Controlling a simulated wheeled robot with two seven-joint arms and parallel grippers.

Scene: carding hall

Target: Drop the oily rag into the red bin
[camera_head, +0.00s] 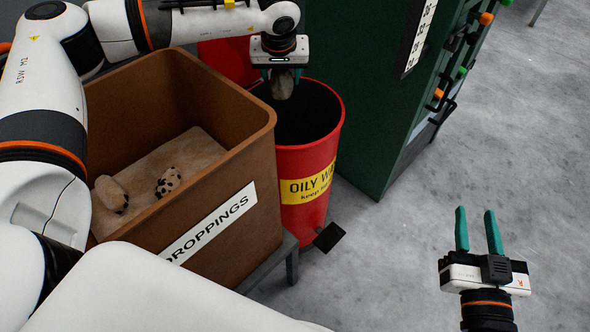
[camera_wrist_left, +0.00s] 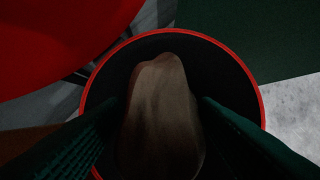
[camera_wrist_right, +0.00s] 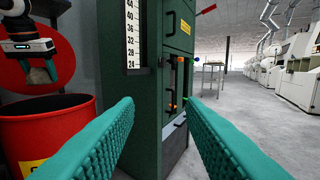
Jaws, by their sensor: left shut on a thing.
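The red bin (camera_head: 310,160), with a yellow "OILY W…" label, stands in the middle of the head view with its red lid (camera_head: 228,60) raised behind. My left gripper (camera_head: 281,74) is over the bin's mouth, shut on a greyish-brown rag (camera_head: 284,86). In the left wrist view the rag (camera_wrist_left: 162,115) hangs between the fingers, with the bin's round red rim (camera_wrist_left: 255,80) around it below. The right wrist view also shows the rag (camera_wrist_right: 40,76) above the bin (camera_wrist_right: 45,130). My right gripper (camera_head: 478,218) is open and empty, above the floor at lower right.
A green machine (camera_head: 375,110) stands close right of the bin. A black pedal (camera_head: 329,237) juts out at its foot. The grey floor to the right is clear.

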